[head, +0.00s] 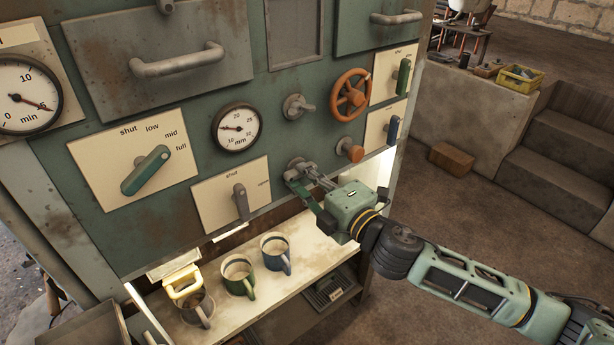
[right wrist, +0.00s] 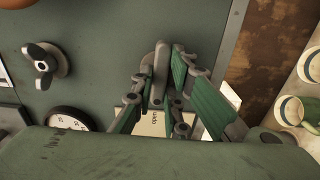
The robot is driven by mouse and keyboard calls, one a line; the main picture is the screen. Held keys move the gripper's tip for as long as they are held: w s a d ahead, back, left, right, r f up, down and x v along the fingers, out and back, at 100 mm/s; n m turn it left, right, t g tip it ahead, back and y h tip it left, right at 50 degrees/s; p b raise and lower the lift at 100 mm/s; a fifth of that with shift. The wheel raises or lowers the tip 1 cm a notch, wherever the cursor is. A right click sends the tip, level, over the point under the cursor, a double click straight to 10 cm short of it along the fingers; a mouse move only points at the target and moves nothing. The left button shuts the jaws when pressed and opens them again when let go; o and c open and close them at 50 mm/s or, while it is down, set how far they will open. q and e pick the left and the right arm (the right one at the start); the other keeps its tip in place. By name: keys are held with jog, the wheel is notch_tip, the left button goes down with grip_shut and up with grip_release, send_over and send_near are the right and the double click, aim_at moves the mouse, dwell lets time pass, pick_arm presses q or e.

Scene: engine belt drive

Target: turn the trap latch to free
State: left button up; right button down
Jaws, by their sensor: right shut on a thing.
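The trap latch (head: 294,164) appears to be the small grey turn handle low on the green panel, right of the plate marked "shut" and "open". My right gripper (head: 307,178) is at it, with its fingers closed around the handle and partly hiding it. In the right wrist view, the grey handle (right wrist: 161,62) stands between the fingertips of my right gripper (right wrist: 160,88), close against the panel. The latch's exact angle is hard to read behind the fingers. My left gripper is not in view.
A grey wing knob (head: 297,107), an orange handwheel (head: 351,95) and an orange knob (head: 349,149) sit above and right of the latch. A grey lever (head: 241,202) is to its left. Green (head: 239,277) and blue (head: 275,253) mugs stand on the shelf below.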

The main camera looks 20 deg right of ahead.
jog(key=shift+m+p, duration=4.2)
jog(key=shift+m, duration=4.5)
jog(key=shift+f, duration=0.1)
jog(key=c, duration=1.7)
grip_release()
jog(key=shift+c, duration=0.2)
